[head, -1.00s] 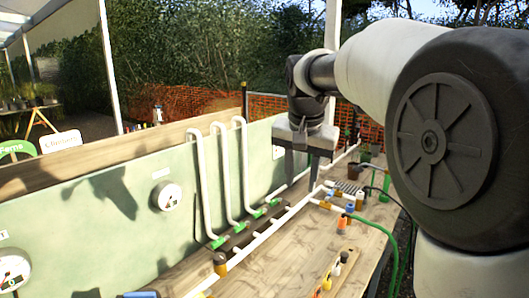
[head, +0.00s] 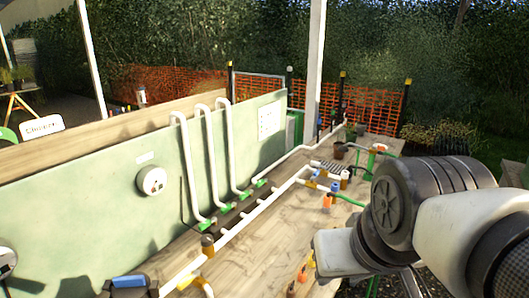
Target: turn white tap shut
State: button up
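Several small coloured fittings stand on the pipework at the right middle of the bench. They include an orange one (head: 327,202), a blue one (head: 335,187) and a small white-topped one (head: 345,174). The white-topped one may be the white tap, but it is too small to tell, and I cannot see how its handle is turned. My arm comes in from the lower right, over the bench's near right side.
A white pipe (head: 260,208) runs along the wooden bench (head: 255,260). Three upright white pipes (head: 189,165) stand against the green panel (head: 110,205), with a round gauge (head: 152,181). A green hose (head: 347,200) lies at the right. Small coloured pieces (head: 302,274) lie near my arm.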

aim_at(313, 163)
jog(key=i+l+u, duration=0.25)
jog(key=l, duration=0.75)
jog(key=i+l+u, duration=0.1)
jog(key=l+u, duration=0.15)
jog(key=l, duration=0.75)
jog(key=l+u, duration=0.25)
jog(key=l, duration=0.8)
jog(key=i+l+u, duration=0.4)
jog(key=i+l, duration=0.5)
jog(key=l, duration=0.15)
